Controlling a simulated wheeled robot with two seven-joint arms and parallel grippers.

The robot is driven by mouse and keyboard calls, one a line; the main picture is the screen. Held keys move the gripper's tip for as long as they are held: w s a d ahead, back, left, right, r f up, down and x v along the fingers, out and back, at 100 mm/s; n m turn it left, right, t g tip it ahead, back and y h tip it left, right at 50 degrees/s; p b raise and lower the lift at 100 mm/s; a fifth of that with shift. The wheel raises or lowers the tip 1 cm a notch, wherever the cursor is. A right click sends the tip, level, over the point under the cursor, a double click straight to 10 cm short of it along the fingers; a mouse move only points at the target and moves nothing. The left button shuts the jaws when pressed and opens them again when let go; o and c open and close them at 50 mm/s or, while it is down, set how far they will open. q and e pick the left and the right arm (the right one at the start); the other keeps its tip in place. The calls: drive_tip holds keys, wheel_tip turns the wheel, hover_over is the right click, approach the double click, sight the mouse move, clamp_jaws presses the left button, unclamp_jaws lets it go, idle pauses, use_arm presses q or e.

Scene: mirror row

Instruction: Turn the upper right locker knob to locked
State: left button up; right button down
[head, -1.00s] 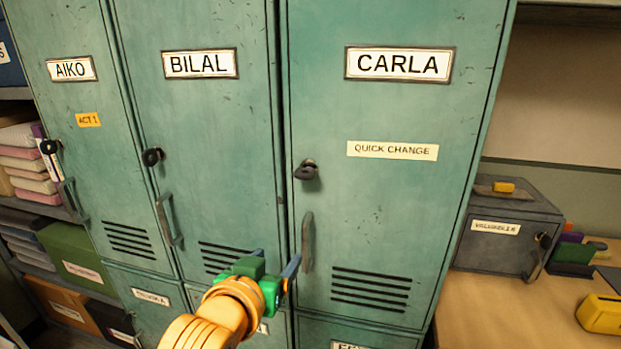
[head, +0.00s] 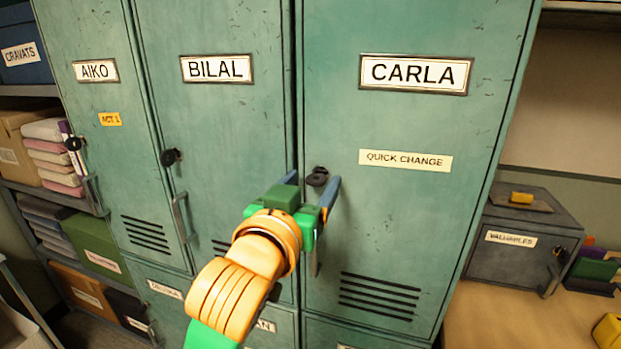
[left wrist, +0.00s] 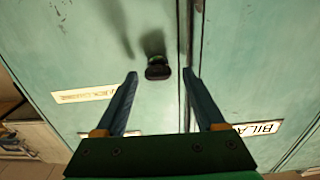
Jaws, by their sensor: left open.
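The upper right locker (head: 420,220) is the green door labelled CARLA, with a QUICK CHANGE sticker. Its dark knob (head: 317,176) sits near the door's left edge; the knob's turn position is hard to read. My left gripper (head: 313,179) is open and empty, with its blue fingers pointing at the door around the knob's height. In the left wrist view, which is upside down, the knob (left wrist: 157,69) shows between and just beyond the two fingertips (left wrist: 160,74). I see no contact. My right gripper is out of view.
The BILAL locker (head: 220,130) and AIKO locker (head: 95,120) stand to the left, each with its own knob and handle. The CARLA door's handle is partly hidden behind my gripper. A grey valuables box (head: 515,262) stands on the wooden counter (head: 490,315) at right.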

use_arm(q)
drive_tip(key=shift+d, duration=0.15)
clamp_jaws()
